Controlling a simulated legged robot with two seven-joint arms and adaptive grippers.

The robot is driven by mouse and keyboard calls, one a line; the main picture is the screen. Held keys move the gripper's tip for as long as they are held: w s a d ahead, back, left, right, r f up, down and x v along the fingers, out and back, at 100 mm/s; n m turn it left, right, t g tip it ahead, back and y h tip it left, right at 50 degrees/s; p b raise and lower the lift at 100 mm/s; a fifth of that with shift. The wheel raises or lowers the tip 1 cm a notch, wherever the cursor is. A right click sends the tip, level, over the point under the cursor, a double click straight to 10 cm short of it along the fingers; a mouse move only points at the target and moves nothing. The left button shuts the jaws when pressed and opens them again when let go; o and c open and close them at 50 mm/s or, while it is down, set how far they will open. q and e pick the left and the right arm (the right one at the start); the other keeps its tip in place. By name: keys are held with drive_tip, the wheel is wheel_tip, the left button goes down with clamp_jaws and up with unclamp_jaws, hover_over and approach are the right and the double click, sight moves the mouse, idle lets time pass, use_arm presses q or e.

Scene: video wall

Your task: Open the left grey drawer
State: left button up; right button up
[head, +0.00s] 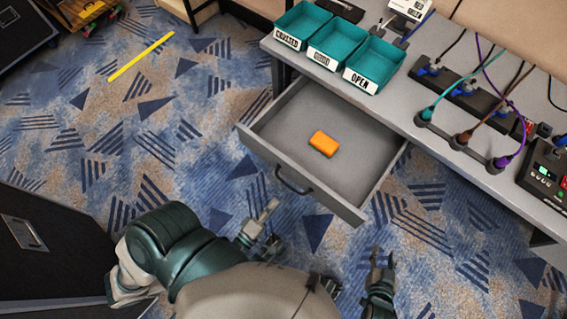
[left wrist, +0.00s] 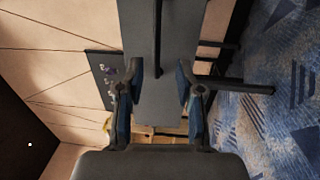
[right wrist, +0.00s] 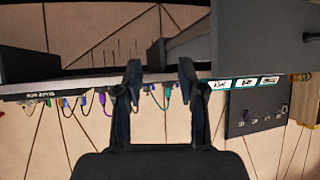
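The grey drawer (head: 345,187) is pulled out from under the grey desk in the head view, with its inside showing. An orange block (head: 323,143) with a dark lower edge lies in it. The dark handle (head: 293,182) is on its front panel. My left gripper (head: 268,222) is just in front of the handle, apparently apart from it; its fingers are spread and empty in the left wrist view (left wrist: 160,78). My right gripper (head: 382,262) is in front of the drawer's right corner; its fingers are spread and empty in the right wrist view (right wrist: 160,72).
Teal bins (head: 340,50) with labels stand on the desk (head: 395,97) above the drawer. Power strips (head: 462,140) with coloured cables are at the right. A dark case (head: 40,250) stands at the lower left. Carpet with a yellow strip (head: 140,57) is open at the left.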

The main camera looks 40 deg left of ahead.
use_arm(q)
drive_tip(key=shift+s+f, duration=0.2)
drive_tip(key=shift+s, duration=1.35)
